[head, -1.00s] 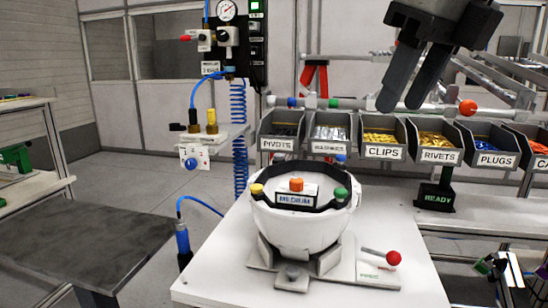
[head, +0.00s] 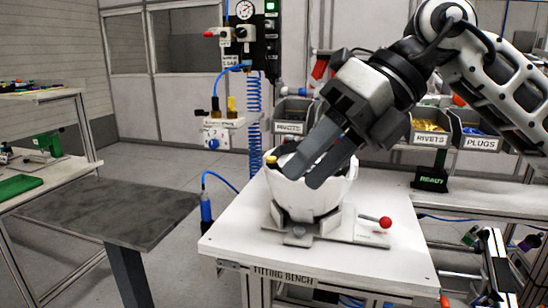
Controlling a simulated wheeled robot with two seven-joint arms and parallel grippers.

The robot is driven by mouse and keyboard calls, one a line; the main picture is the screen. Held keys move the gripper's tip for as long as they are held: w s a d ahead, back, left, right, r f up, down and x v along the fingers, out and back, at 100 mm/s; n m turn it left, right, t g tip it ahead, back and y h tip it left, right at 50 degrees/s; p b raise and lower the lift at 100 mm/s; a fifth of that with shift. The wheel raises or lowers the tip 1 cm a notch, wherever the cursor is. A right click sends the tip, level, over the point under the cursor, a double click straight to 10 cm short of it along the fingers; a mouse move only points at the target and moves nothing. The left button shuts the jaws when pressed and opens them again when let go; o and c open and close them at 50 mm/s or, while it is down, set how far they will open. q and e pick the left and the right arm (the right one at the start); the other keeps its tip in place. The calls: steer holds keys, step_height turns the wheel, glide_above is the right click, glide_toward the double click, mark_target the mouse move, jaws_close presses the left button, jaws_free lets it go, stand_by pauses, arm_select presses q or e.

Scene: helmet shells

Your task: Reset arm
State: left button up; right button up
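My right arm comes in from the upper right in the head view. Its gripper (head: 303,181) points down and to the left, with its two dark fingers apart and nothing seen between them. The fingers overlap the white helmet shell (head: 312,204) in the picture and hide much of its open top; I cannot tell whether they touch it. The shell sits in a grey holder (head: 297,234) on the white fitting bench (head: 240,240). My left gripper is not in view.
A red-knobbed lever (head: 385,222) stands right of the shell. Bins for rivets (head: 431,138) and plugs (head: 482,143) line the back, partly behind my arm. A green "READY" sign (head: 431,180) stands there. A dark table (head: 100,210) is at left. The bench's front right is clear.

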steer(key=s+a+f+g+y, duration=0.3)
steer(key=a+f+g+y, duration=0.15)
steer(key=a+y, duration=0.25)
steer(key=w+d+f+m+t+h, duration=0.1)
steer(key=w+d+f+m+t, duration=0.2)
steer(key=f+m+t, duration=0.65)
steer(key=w+d+f+m+t+h, duration=0.3)
steer(key=m+t, duration=0.4)
steer(key=m, duration=0.6)
steer(key=w+d+f+m+t, duration=0.25)
steer(key=f+m+t, duration=0.55)
steer(key=m, duration=0.4)
steer(key=s+d+f+m+g+h, duration=0.4)
steer(key=s+f, duration=0.4)
steer(key=f, duration=0.4)
steer(key=s+d+f+m+g+h, duration=0.3)
steer(key=s+d+f+g+h, duration=0.1)
steer(key=s+f, duration=0.5)
step_height(320, 180, down, 3)
steer(key=shift+d+r+m+g, duration=0.15)
steer(key=shift+d+m+g, duration=0.1)
steer(key=shift+m+g, duration=0.15)
